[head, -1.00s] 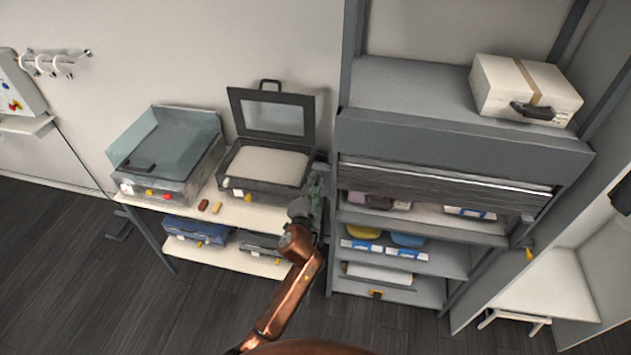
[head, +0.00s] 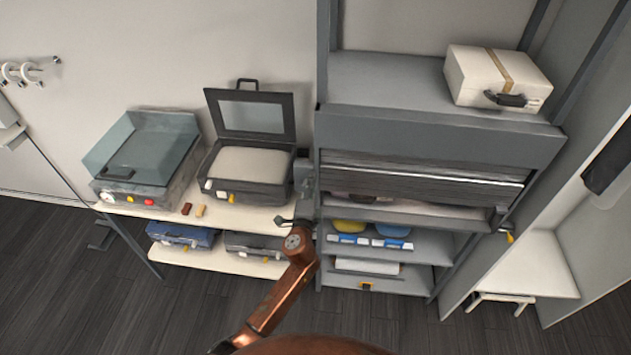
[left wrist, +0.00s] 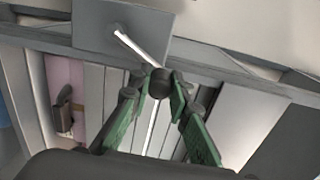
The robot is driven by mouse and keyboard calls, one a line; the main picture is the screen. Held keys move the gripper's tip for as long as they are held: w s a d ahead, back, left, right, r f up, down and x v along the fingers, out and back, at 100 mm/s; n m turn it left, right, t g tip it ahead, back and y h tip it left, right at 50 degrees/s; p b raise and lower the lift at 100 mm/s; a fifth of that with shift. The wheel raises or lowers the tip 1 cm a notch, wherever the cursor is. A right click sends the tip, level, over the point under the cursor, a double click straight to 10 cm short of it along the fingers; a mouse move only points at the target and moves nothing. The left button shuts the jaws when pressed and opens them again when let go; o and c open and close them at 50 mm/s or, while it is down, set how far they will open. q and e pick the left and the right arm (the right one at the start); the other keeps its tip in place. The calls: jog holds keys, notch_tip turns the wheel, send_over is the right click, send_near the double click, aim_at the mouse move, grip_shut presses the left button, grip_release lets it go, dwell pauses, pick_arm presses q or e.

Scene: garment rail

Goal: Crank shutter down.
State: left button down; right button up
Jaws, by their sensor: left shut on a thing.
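The grey slatted shutter (head: 420,180) hangs partway down below the cabinet's front panel, with a gap under its lower edge. In the left wrist view, a thin bright crank arm (left wrist: 135,46) runs from a grey plate (left wrist: 95,25) to a dark round knob (left wrist: 160,83). My left gripper (left wrist: 162,88), with green fingers, is shut on this crank knob. In the head view my left gripper (head: 300,208) is at the cabinet's left side, its fingers mostly hidden. My right gripper is not in view.
A cream case (head: 498,78) sits on the cabinet top. A yellow-ended handle (head: 508,237) hangs at the cabinet's right side. Left of the cabinet, a shelf (head: 235,217) bears an open dark case (head: 250,165) and a glass-lidded box (head: 140,165). Lower cabinet shelves hold bowls (head: 392,230).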

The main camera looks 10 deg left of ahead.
pick_arm(q)
jog(key=shift+f, duration=0.15)
jog(key=c, duration=1.8)
grip_release()
jog(key=shift+o, duration=0.2)
jog(key=s, duration=1.2)
jog(key=shift+d+r, duration=0.3)
jog(key=shift+d, duration=0.15)
